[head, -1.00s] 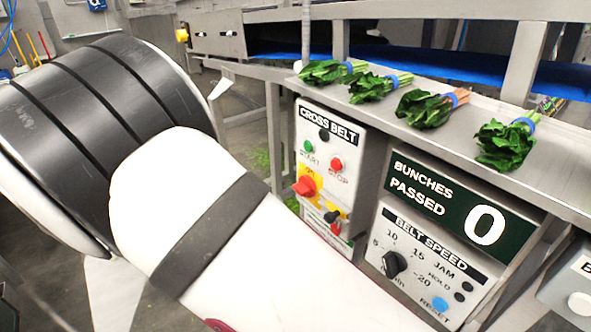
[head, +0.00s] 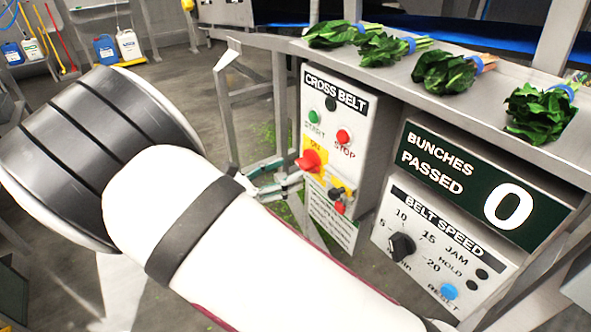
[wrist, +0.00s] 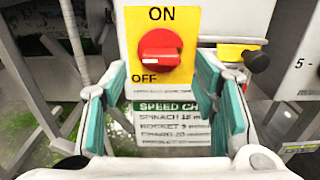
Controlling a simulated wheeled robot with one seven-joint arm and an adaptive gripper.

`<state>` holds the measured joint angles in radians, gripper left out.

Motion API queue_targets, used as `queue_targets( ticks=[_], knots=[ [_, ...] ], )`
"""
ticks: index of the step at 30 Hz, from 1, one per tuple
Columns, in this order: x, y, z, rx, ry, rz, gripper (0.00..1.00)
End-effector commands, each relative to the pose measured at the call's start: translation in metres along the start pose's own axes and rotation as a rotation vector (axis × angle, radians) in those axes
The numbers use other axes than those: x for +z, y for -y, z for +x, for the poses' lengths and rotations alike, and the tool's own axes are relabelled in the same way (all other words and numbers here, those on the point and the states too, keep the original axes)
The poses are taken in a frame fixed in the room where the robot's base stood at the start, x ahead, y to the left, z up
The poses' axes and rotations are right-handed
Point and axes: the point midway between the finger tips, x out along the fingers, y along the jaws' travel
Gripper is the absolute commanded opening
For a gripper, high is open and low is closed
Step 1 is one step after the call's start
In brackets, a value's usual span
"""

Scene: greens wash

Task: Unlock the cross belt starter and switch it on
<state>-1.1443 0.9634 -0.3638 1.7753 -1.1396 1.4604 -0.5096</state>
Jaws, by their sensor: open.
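The cross belt starter (head: 352,105) is a grey box with a green START button (head: 314,117), a red STOP button (head: 344,136) and a dark lamp (head: 331,103). Its red rotary handle (wrist: 160,50) sits on a yellow ON/OFF plate (wrist: 185,18), lying roughly level with OFF at its lower left. To its right is a black knob (wrist: 256,62) by a yellow and red part (wrist: 232,54); whether this is the lock I cannot tell. My gripper (wrist: 162,78) is open and empty, its teal fingers either side of the plate's lower part, apart from the handle.
A speed chart (wrist: 170,120) hangs below the plate. Right of the starter are the belt speed panel (head: 440,225) and a counter (head: 480,185) reading 0. Bunches of greens (head: 445,72) lie on the steel ledge (head: 400,75) above. Metal frame posts (head: 280,100) stand left of the starter.

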Motion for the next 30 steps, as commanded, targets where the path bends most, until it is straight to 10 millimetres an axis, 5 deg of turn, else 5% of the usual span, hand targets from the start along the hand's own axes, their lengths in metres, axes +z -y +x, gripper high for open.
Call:
queue_targets(
  ticks=[7,18,25,30],
  knots=[
    [0.0,0.001,0.03,-0.001,0.0,0.001,0.54],
    [0.0,0.0,0.035,0.0,0.0,0.001,0.54],
    [0.0,0.0,0.035,0.0,-0.001,0.001,0.07],
    [0.0,0.0,0.035,0.0,-0.001,0.003,0.06]
  ],
)
